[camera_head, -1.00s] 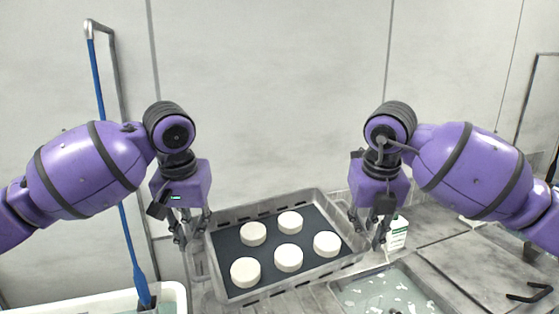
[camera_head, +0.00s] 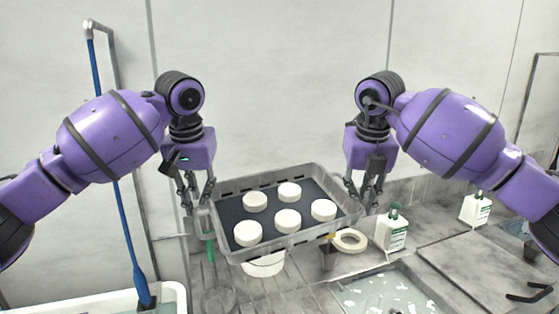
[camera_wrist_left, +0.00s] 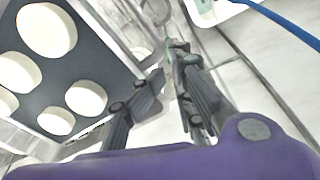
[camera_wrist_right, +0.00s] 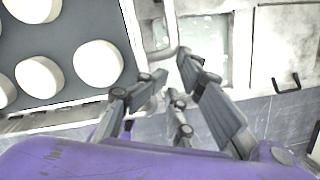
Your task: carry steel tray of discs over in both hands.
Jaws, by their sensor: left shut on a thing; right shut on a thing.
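The steel tray (camera_head: 290,252) is held up in the middle of the head view, its dark liner bearing several white discs (camera_head: 288,221). My left gripper (camera_head: 200,203) is shut on the tray's left wall, and my right gripper (camera_head: 362,205) is shut on its right wall. The left wrist view shows the discs (camera_wrist_left: 47,30) beside the left fingers (camera_wrist_left: 160,85). The right wrist view shows the discs (camera_wrist_right: 98,63) beside the right fingers (camera_wrist_right: 172,82). The exact finger contact is partly hidden.
Below the tray is a counter with a white tape ring (camera_head: 349,241) and a white bottle with green cap (camera_head: 392,232). Another bottle (camera_head: 475,209) stands further right. A sink basin (camera_head: 385,295) lies in front. A blue pole (camera_head: 122,220) leans at left.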

